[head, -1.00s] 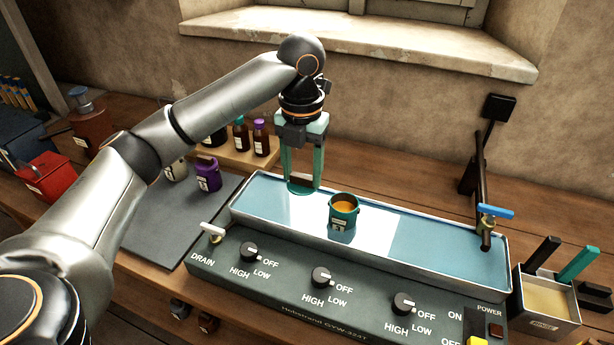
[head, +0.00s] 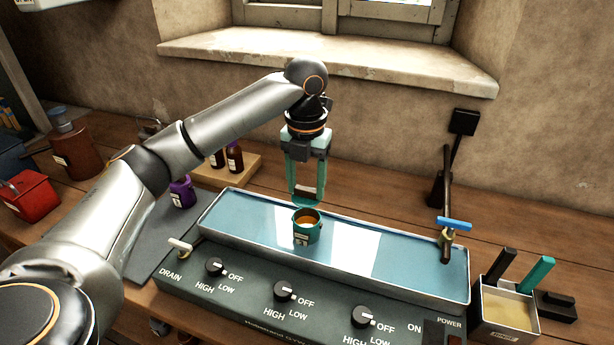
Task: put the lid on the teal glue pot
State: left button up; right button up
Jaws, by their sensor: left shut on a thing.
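The teal glue pot (head: 307,232) stands upright in the long water bath (head: 408,262), open at the top with orange-brown glue showing. My left gripper (head: 305,194) points straight down just behind and above the pot's rim in the head view. Its teal fingers are shut on the lid, a thin teal piece that shows only poorly at the fingertips. The lid's edge blends with the pot's far rim, so I cannot tell whether they touch. The glue surface is uncovered. My right gripper is not in view.
A tap with a blue handle (head: 454,224) stands at the bath's right end. A brush box (head: 508,309) is beside it. Control knobs (head: 284,291) line the bath's front.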

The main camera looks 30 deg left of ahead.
aim_at(307, 197)
pick_arm(q)
jog(key=shift+f, duration=2.2)
jog(key=shift+f, duration=0.2)
dwell(0.5)
jog(key=o, duration=1.5)
jog(key=shift+r, duration=0.1)
jog(key=shift+r, duration=3.45)
grip_shut()
